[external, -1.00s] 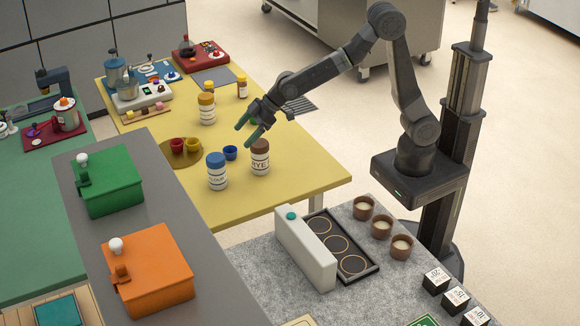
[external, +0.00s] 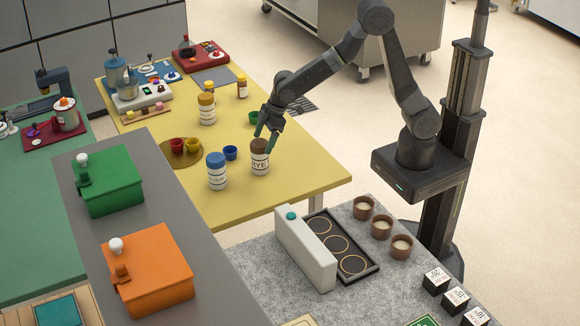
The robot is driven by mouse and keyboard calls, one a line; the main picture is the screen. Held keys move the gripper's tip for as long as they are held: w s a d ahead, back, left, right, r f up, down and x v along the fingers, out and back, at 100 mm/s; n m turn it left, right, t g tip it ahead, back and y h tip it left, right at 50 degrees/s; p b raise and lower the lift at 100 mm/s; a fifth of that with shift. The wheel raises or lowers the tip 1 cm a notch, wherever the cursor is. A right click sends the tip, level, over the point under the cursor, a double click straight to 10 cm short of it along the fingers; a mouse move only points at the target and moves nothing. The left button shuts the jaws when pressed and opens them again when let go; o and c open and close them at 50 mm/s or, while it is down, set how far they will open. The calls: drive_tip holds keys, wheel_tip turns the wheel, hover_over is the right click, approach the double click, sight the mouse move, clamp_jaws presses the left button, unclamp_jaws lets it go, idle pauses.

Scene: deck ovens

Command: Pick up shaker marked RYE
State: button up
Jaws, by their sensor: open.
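The RYE shaker (external: 260,159) is a white jar with dark bands and a brown lid. It stands upright on the yellow table (external: 300,184). I cannot tell whether either finger touches the shaker.
A blue-lidded shaker (external: 217,172) stands to the left of the RYE shaker, and a small blue cup (external: 230,153) sits between them. A green cup (external: 254,118) is behind my gripper. A yellow-lidded shaker (external: 207,110) stands farther back. The table's front right is clear.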

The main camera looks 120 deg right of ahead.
sight(259, 151)
drive_tip(key=shift+p+x, duration=0.65)
drive_tip(key=shift+x, duration=2.2)
drive_tip(key=shift+s, duration=0.15)
drive_tip(key=shift+c, duration=0.3)
drive_tip(key=c, duration=1.2)
drive_tip(key=shift+o, duration=0.2)
